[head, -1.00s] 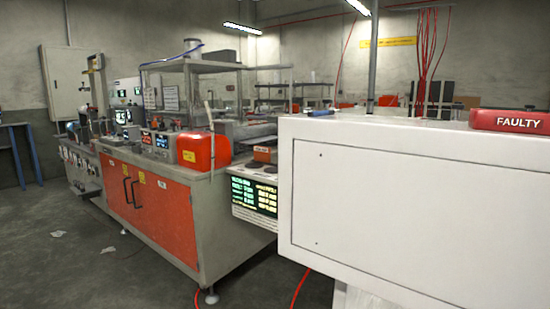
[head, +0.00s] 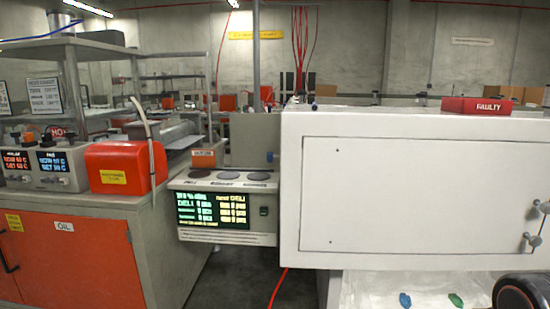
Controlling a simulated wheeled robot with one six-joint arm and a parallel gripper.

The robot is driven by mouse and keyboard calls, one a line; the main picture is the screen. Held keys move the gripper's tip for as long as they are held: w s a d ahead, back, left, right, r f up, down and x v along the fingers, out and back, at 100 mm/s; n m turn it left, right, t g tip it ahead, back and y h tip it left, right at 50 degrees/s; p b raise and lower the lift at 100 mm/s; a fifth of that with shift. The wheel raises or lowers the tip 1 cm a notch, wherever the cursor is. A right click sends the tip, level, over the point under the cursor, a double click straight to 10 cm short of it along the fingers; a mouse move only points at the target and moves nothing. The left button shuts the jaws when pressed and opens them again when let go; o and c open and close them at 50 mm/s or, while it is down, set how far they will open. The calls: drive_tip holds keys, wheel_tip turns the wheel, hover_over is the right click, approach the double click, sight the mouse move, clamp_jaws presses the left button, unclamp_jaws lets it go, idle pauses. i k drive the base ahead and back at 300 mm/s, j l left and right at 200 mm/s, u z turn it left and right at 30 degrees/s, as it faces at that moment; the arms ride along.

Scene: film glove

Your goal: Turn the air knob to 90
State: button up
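Two grey control boxes stand on the bench at the left edge of the head view. The left box (head: 18,178) has a red lit display and the right box (head: 62,169) has a blue one. Each display seems to carry a NOW line and a SET line. Small knobs seem to sit below the displays. The labels above are too small to read surely, so I cannot tell which knob is the air knob or its setting. My gripper is not in view. A dark rounded part with an orange ring at the lower right may be mine.
An orange-red box (head: 126,166) stands right of the control boxes, above orange cabinet doors (head: 70,262). A display unit (head: 222,208) with round plates fills the middle. A large white cabinet (head: 400,195) blocks the right. A red FAULTY sign (head: 478,106) tops it. Grey floor shows between.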

sight(270, 156)
drive_tip(key=j, duration=0.7)
drive_tip(key=k+j, duration=0.1)
drive_tip(key=j, duration=0.55)
drive_tip(key=i+j, duration=0.1)
drive_tip(key=j, duration=0.3)
drive_tip(key=i+j, duration=0.1)
drive_tip(key=j, duration=0.35)
drive_tip(key=i+j, duration=0.1)
drive_tip(key=j, duration=0.3)
drive_tip(key=i+j, duration=0.15)
drive_tip(key=j, duration=0.25)
drive_tip(key=z, duration=0.05)
